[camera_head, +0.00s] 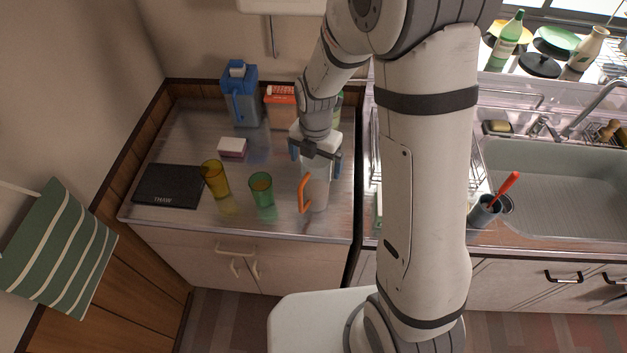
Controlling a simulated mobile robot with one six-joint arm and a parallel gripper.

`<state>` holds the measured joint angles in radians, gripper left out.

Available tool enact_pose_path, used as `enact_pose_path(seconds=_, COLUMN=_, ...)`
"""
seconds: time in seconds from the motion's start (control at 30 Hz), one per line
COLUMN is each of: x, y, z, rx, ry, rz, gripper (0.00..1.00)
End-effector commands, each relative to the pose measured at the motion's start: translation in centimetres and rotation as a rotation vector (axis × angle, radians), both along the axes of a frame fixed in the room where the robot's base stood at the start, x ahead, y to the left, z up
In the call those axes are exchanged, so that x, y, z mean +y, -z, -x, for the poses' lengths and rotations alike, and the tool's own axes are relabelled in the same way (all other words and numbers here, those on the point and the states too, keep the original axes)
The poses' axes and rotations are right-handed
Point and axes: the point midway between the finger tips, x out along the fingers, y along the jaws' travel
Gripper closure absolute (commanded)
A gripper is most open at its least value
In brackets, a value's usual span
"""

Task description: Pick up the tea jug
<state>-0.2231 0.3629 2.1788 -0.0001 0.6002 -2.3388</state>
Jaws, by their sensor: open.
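The tea jug (319,188) is a pale, clear-looking jug with an orange handle (304,193) on its left side. It stands upright on the metal counter, right of the green cup. My gripper (317,162) is above it, pointing down, with its dark fingers spread to either side of the jug's top. My gripper is open. I cannot tell whether the fingers touch the jug. The jug's top is hidden behind the gripper.
A green cup (262,189) and a yellow cup (215,178) stand left of the jug. A dish rack (475,150) is to the right, partly behind my arm.

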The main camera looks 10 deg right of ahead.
Motion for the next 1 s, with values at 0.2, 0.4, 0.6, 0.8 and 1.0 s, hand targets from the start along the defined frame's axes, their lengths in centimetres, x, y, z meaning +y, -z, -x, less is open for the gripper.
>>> enact_pose_path(seconds=0.2, x=0.1, y=2.6, z=0.1, rx=0.004, ry=0.001, rz=0.001, gripper=0.02)
enact_pose_path(seconds=0.4, x=0.0, y=3.2, z=0.0, rx=-0.001, ry=0.002, rz=-0.001, gripper=0.02)
enact_pose_path(seconds=0.6, x=0.0, y=3.2, z=0.0, rx=0.0, ry=0.003, rz=0.0, gripper=0.08)
enact_pose_path(seconds=0.8, x=0.0, y=3.1, z=0.0, rx=0.0, ry=0.003, rz=0.0, gripper=0.24)
enact_pose_path(seconds=1.0, x=0.0, y=3.1, z=0.0, rx=0.0, ry=0.004, rz=0.0, gripper=0.41)
